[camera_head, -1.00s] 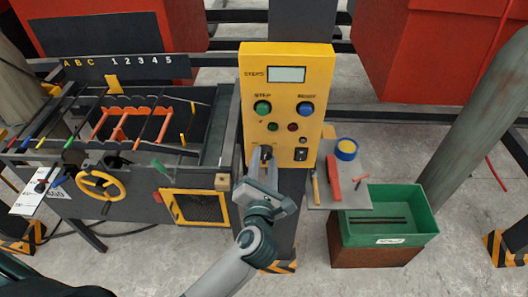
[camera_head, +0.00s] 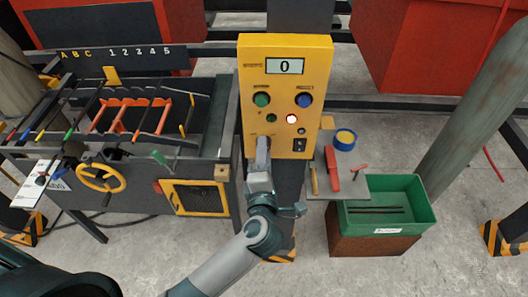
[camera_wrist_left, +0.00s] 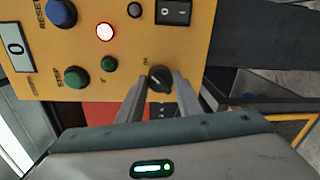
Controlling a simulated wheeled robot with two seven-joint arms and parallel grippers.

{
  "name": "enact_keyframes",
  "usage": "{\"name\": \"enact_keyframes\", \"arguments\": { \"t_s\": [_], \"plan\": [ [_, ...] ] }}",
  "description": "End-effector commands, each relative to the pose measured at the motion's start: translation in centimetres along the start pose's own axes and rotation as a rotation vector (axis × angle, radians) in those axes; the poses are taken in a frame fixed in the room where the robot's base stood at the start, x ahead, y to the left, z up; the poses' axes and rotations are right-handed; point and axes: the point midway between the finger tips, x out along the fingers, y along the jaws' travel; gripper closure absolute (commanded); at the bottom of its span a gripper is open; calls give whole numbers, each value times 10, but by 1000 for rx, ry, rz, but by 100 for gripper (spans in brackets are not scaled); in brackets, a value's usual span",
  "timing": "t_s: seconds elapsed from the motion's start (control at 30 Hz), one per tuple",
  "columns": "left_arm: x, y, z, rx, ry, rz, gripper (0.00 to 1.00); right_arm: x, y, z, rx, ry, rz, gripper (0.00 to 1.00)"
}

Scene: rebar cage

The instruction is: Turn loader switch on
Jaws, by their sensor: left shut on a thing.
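The yellow control panel (camera_head: 286,85) stands at the middle of the head view and fills the upper left of the wrist view (camera_wrist_left: 90,88). Its display (camera_head: 285,66) reads 0. The black rotary loader switch (camera_wrist_left: 160,78) is low on the panel, with an "ON" mark beside it. My left gripper (camera_head: 263,145) is shut on this knob, one finger on each side; the fingers (camera_wrist_left: 159,92) show in the wrist view. They mostly hide the knob in the head view. A red lamp (camera_head: 291,118) on the panel is lit. My right gripper is not in view.
Green (camera_head: 261,100) and blue (camera_head: 304,100) buttons and a black rocker switch (camera_head: 299,145) sit near the knob. A grey shelf (camera_head: 352,184) with tools and a green bin (camera_head: 391,218) are at the right. A rebar machine with a yellow handwheel (camera_head: 101,177) is at the left.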

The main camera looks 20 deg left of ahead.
Motion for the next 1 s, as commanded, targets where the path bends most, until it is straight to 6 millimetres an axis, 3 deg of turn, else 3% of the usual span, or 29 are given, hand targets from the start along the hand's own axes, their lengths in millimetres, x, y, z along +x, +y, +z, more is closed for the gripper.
{"name": "enact_keyframes", "arguments": {
  "t_s": [0.43,0.47,0.5,0.53,1.0],
  "plan": [
    [0,0,0,13,0,1,90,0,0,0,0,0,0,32],
    [0,0,0,13,0,1,60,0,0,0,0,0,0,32],
    [0,0,0,13,0,1,51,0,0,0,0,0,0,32],
    [0,0,0,13,0,1,49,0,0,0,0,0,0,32],
    [-7,-2,0,11,0,-1,49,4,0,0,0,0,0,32]
  ]
}}
